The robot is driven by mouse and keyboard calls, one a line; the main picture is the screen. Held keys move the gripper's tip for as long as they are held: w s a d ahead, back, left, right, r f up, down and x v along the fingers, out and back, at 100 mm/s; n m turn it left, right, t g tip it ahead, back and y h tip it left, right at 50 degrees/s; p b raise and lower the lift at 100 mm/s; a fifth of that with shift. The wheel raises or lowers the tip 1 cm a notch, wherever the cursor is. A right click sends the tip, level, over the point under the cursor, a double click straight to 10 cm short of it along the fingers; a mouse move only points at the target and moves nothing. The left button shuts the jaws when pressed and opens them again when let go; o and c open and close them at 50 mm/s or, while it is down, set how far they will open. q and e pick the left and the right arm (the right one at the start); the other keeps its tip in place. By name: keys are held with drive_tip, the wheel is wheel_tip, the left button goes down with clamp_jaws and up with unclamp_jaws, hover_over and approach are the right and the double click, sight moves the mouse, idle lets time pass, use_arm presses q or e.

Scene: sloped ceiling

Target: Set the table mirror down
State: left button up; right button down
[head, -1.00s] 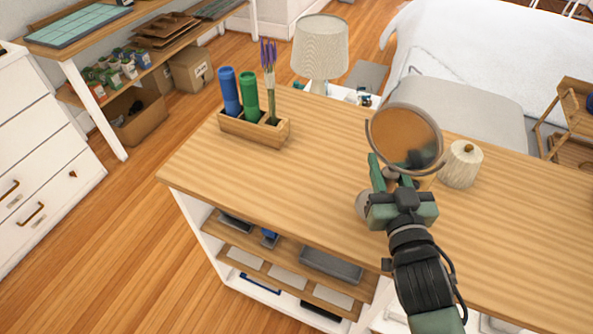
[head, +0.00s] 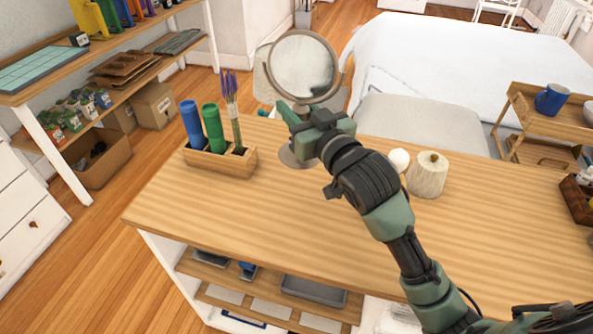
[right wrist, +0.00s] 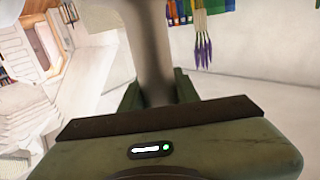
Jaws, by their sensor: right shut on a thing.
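The table mirror (head: 302,72) has a round glass in a grey frame and stands upright in the head view, over the far part of the wooden tabletop (head: 330,210). My right gripper (head: 292,118) is shut on its stem, which shows between the fingers in the right wrist view (right wrist: 150,45). The mirror's round base (head: 294,154) shows partly below the gripper, the rest being hidden. I cannot tell whether the base touches the tabletop. My left gripper is not in view.
A wooden holder (head: 218,163) with blue and green cylinders and purple flowers stands left of the mirror. A pale lidded jar (head: 427,175) and a white ball (head: 399,159) stand to the right. The tabletop's front middle is clear. A bed (head: 430,60) lies behind.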

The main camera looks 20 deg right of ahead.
wheel_tip(320, 180, down, 14)
drive_tip(key=shift+b, duration=0.4)
drive_tip(key=shift+f, duration=0.1)
drive_tip(key=shift+f, duration=0.15)
drive_tip(key=c, duration=1)
unclamp_jaws()
drive_tip(key=shift+s, duration=0.1)
drive_tip(key=shift+c, duration=0.2)
drive_tip(key=s+d+b, duration=0.1)
drive_tip(key=s+d, duration=0.1)
drive_tip(key=s, duration=0.9)
drive_tip(key=shift+s+b, duration=0.3)
drive_tip(key=shift+s, duration=0.05)
drive_tip(key=shift+d, duration=0.1)
